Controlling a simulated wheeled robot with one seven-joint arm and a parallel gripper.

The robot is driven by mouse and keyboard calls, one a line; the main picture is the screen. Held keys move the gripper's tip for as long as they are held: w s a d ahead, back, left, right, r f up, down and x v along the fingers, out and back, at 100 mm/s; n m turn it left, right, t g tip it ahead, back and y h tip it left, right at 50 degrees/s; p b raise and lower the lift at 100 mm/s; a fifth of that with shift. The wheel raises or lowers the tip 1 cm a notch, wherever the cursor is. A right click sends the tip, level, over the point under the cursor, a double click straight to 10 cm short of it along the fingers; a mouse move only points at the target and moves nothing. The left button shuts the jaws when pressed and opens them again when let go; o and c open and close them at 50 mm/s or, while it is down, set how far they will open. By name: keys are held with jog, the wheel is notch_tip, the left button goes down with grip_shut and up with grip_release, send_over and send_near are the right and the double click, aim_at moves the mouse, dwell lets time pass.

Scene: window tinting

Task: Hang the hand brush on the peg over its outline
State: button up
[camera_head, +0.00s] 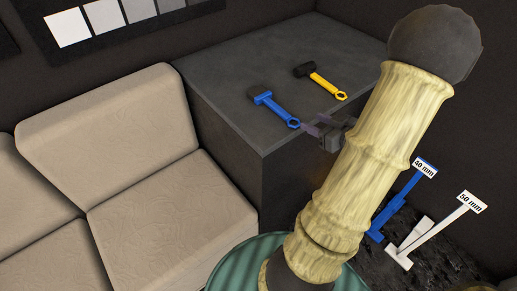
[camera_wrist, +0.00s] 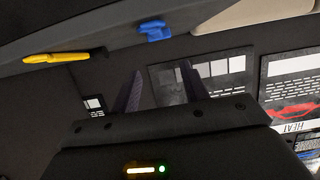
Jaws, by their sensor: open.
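A blue-handled tool with a wide dark grey head, which looks like the hand brush (camera_head: 272,104), lies flat on the dark cabinet top (camera_head: 225,70). Its ringed handle end points toward my gripper (camera_head: 312,124). My gripper is open with nothing between its purple fingers, at the cabinet's front edge just right of that ring. In the wrist view, a blue part of the brush (camera_wrist: 154,31) shows above and beyond my open gripper (camera_wrist: 161,67). I cannot make out the peg or the brush outline in either view.
A yellow-handled tool with a black head (camera_head: 325,82) lies right of the brush. A beige sofa (camera_head: 150,170) stands left of the cabinet. Blue 40 mm (camera_head: 395,207) and white 50 mm (camera_head: 435,232) labelled tools stand at right. The cabinet top's left part is clear.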

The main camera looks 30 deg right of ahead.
jog(key=w+a+g+h, duration=0.1)
jog(key=w, duration=0.1)
jog(key=w+a+g+h, duration=0.1)
jog(key=w, duration=0.1)
jog(key=w+a+f+g, duration=0.1)
jog(key=w+a, duration=0.1)
jog(key=w, duration=0.1)
jog(key=shift+h, duration=0.4)
jog(key=a+g, duration=0.1)
jog(key=a, duration=0.1)
jog(key=w+a, duration=0.1)
jog(key=a, duration=0.1)
jog(key=a+m+g+h, duration=0.1)
jog(key=shift+w+a+f+g, duration=0.15)
jog(key=shift+a+f+g, duration=0.15)
jog(key=shift+a, duration=0.1)
jog(key=s+a+g+y, duration=0.1)
jog(key=s+a+g, duration=0.2)
jog(key=a, duration=0.6)
jog(key=s+a+g, duration=0.3)
jog(key=s+a, duration=0.3)
jog(key=a, duration=0.3)
jog(key=shift+f+m+y, duration=0.3)
jog(key=shift+y, duration=0.1)
jog(key=shift+s+a+r, duration=0.1)
jog(key=w+p+v, duration=0.3)
jog(key=p+v, duration=1.1)
jog(key=p, duration=0.1)
jog(key=shift+v, duration=0.75)
